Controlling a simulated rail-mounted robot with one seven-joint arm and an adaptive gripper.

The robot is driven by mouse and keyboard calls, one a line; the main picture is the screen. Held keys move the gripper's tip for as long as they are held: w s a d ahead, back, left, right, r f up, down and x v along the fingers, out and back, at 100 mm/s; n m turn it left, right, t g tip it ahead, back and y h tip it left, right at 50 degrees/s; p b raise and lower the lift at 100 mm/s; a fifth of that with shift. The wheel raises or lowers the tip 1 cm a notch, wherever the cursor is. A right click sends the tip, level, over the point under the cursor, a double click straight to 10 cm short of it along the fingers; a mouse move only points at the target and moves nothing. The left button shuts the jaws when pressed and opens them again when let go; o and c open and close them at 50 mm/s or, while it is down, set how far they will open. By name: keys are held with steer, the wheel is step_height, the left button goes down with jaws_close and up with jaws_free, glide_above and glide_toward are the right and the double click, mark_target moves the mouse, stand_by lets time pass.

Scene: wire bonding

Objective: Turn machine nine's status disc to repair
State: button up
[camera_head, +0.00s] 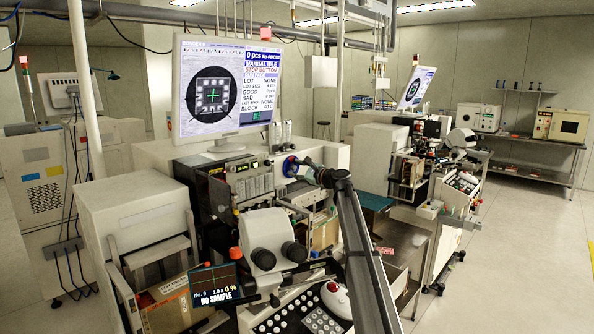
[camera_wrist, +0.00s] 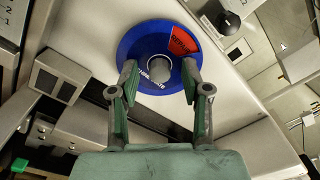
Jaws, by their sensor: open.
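The status disc (camera_wrist: 140,42) is a blue round plate on the machine's pale front, with a red sector at its upper right. My gripper (camera_wrist: 158,76) is open, with one finger on each side of the knob, and contact cannot be told. In the head view the disc (camera_head: 290,166) is partly covered by my gripper (camera_head: 306,170). Machine nine (camera_head: 325,153) carries a small "No. 9" display (camera_head: 215,287) reading "NO SAMPLE".
A large monitor (camera_head: 222,90) stands on top of the machine, left of the disc. A microscope head (camera_head: 272,250) with dark eyepieces and a keypad with a trackball (camera_head: 335,298) are below. Another machine (camera_head: 385,150) stands to the right. The floor at right is clear.

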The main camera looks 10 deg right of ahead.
steer(key=v, duration=1.2)
steer(key=shift+r, duration=0.1)
